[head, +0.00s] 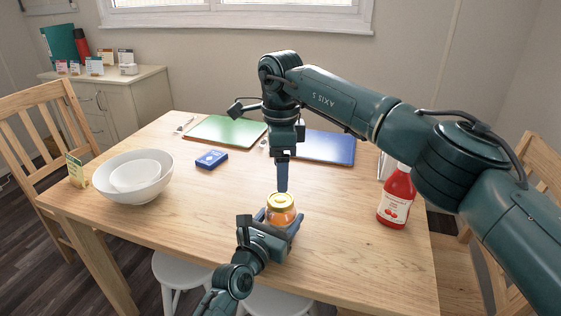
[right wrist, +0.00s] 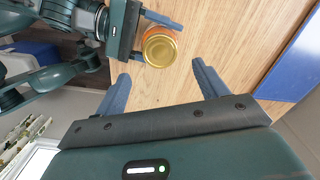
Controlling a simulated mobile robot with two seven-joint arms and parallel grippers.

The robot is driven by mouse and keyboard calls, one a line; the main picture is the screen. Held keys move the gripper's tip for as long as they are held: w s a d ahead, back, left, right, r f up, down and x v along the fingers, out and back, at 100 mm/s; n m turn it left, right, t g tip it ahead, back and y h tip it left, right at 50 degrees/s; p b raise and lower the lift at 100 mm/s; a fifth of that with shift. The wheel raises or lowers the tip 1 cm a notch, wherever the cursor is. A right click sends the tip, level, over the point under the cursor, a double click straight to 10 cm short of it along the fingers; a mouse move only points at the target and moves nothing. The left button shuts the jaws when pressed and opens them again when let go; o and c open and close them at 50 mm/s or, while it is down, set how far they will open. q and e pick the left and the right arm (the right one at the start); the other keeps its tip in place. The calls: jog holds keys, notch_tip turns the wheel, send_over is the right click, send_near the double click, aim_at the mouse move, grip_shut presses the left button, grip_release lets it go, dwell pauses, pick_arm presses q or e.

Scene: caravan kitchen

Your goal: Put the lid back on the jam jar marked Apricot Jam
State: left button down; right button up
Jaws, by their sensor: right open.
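The jam jar (head: 281,215) holds orange jam and stands upright near the table's front middle. A gold lid (head: 281,201) sits on its top; whether it is tightened I cannot tell. The lid also shows from above in the right wrist view (right wrist: 160,47). No wording on the jar is readable. My left gripper (head: 280,222) has its fingers on both sides of the jar and appears shut on it. My right gripper (head: 283,188) points down just above the lid, open and empty. In the right wrist view its fingers (right wrist: 160,72) are apart, with the lid beyond their tips.
A red bottle (head: 396,197) stands to the right. White bowls (head: 135,178) and a small yellow-green box (head: 76,171) are at the left. A blue box (head: 211,159), a green board (head: 226,131) and a blue board (head: 327,147) lie behind.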

aim_at(281, 199)
notch_tip(281, 199, down, 7)
jog(key=shift+f, duration=0.1)
dwell(0.3)
jog(key=shift+c, duration=0.5)
jog(key=c, duration=0.9)
jog(key=m, duration=0.6)
jog(key=shift+m, duration=0.4)
jog(key=m, duration=0.8)
jog(key=o, duration=1.2)
jog(key=shift+c, duration=0.2)
